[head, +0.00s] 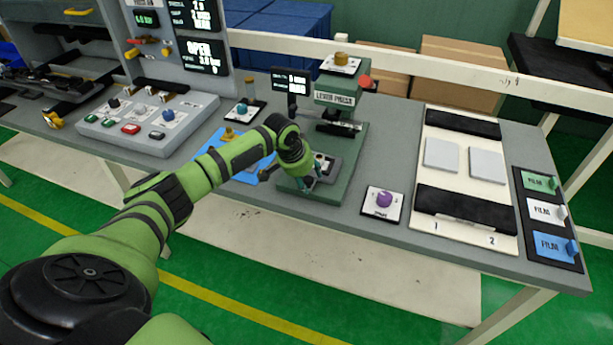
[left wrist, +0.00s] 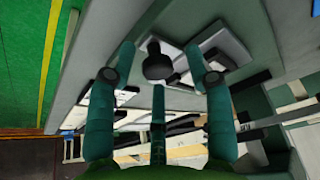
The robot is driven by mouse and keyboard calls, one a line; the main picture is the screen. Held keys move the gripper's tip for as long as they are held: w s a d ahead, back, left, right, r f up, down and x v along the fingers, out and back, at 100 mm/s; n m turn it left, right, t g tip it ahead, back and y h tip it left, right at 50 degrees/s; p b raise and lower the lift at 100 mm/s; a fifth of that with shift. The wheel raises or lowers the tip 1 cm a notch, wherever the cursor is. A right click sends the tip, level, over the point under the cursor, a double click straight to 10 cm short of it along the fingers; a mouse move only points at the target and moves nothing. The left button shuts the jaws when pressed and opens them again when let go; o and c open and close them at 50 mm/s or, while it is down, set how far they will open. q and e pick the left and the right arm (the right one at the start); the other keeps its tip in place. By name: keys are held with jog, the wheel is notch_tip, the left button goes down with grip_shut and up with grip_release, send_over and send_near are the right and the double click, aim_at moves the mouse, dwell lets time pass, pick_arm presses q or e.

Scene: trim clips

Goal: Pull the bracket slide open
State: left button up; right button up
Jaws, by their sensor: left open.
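The green lever press (head: 333,99) stands on the grey workbench, right of the head view's middle. At its base is a grey slide plate (head: 330,167), partly hidden behind my left gripper. My left gripper (head: 313,180) points down at the front of the press base. My right gripper is not in view.
A purple knob on a white card (head: 383,201) lies right of the press. Further right are a cream board with two pale plates (head: 465,135) and a film rack (head: 548,216). A blue tray (head: 215,150) and a button panel (head: 148,125) lie to the left.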

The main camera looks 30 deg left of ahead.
pick_arm(q)
jog(key=shift+r, duration=0.15)
jog(key=v, duration=1.1)
jog(key=shift+s+r, duration=0.2)
jog(key=shift+r, duration=0.15)
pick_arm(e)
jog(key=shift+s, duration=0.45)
